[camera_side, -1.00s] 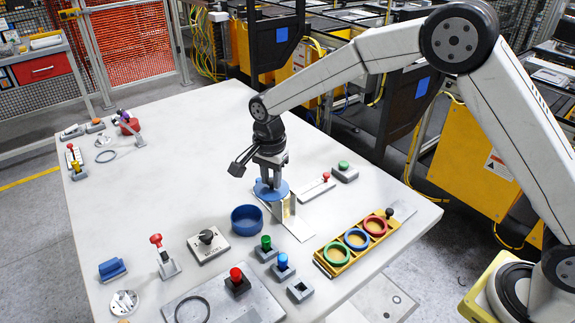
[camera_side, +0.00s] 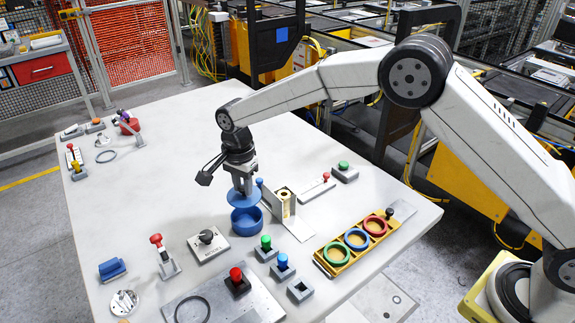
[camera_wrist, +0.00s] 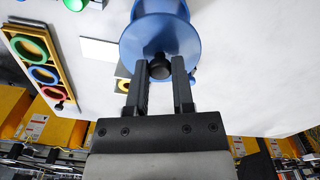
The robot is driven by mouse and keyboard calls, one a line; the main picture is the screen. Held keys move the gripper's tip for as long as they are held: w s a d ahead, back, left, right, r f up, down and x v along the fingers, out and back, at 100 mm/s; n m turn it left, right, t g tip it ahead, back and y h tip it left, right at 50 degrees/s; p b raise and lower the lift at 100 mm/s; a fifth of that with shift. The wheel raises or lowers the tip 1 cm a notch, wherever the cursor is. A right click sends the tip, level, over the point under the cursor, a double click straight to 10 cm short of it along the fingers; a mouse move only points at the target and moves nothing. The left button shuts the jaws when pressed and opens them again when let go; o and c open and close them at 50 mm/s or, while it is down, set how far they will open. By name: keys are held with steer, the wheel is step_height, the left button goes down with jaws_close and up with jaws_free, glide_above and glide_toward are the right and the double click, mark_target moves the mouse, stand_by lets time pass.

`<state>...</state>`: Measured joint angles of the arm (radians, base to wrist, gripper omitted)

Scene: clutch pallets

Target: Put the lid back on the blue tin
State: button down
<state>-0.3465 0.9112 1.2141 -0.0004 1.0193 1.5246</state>
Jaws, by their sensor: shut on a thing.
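The blue lid (camera_side: 244,200) is a round disc with a dark knob (camera_wrist: 160,69). My gripper (camera_side: 243,188) is shut on this knob, and the lid hangs below the fingers. In the wrist view the lid (camera_wrist: 158,38) lies just beyond my fingertips. The open blue tin (camera_side: 247,224) stands on the table right under the lid. The lid hides the tin's far rim in the side view, and most of the tin in the wrist view (camera_wrist: 160,6). I cannot tell whether lid and tin touch.
A metal bracket with a brass-coloured block (camera_side: 285,204) stands right of the tin. A yellow tray (camera_side: 330,262) with green, blue and red rings is front right. A grey plate with a dark knob (camera_side: 207,237) is left of the tin.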

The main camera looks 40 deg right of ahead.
steer(key=shift+f, duration=2.95)
steer(key=shift+f, duration=0.2)
stand_by(0.4)
jaws_free()
stand_by(0.4)
steer(key=shift+r, duration=0.2)
steer(key=shift+r, duration=3.3)
